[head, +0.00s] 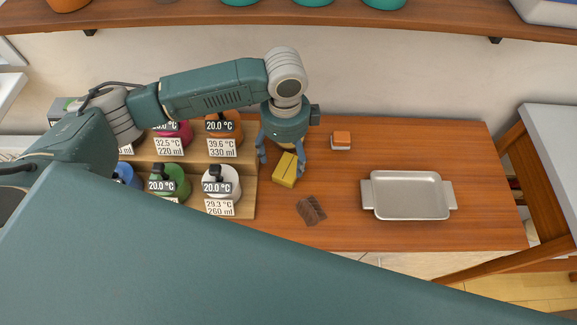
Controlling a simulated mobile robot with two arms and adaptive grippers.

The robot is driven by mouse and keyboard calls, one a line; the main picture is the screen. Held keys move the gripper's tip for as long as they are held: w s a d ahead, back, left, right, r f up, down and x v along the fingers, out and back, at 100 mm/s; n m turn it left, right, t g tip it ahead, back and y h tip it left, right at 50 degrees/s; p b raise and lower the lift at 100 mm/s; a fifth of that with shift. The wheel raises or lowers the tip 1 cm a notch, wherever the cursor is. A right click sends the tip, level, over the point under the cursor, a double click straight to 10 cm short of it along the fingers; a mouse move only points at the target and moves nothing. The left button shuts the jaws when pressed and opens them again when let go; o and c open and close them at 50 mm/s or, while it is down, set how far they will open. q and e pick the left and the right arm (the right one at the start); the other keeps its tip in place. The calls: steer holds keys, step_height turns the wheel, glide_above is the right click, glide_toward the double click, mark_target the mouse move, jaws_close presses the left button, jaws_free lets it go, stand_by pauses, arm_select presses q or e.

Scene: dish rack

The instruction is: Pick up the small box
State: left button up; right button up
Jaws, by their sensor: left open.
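A small yellow box (286,174) with a line across its top sits on the wooden counter (455,146), to the right of the bottle shelf. My left gripper (281,164) points down at it and is open. In the picture one finger is on the left of the box and the other is at its upper right. I cannot tell whether either finger touches it. My right gripper is not in view.
A small orange-topped block (341,140), dark brown flat pieces (311,210) and a metal tray (410,213) lie to the right. A shelf (247,193) with several labelled bottles stands left. A wall shelf (400,20) runs above. The counter around the tray is clear.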

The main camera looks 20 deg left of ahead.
mark_target(288, 167)
arm_select(q)
steer(key=f, duration=0.1)
steer(key=f+p, duration=0.1)
steer(key=f, duration=0.2)
steer(key=shift+d+f, duration=0.15)
steer(key=shift+d, duration=0.15)
steer(key=shift+f, duration=0.55)
steer(key=c, duration=1.3)
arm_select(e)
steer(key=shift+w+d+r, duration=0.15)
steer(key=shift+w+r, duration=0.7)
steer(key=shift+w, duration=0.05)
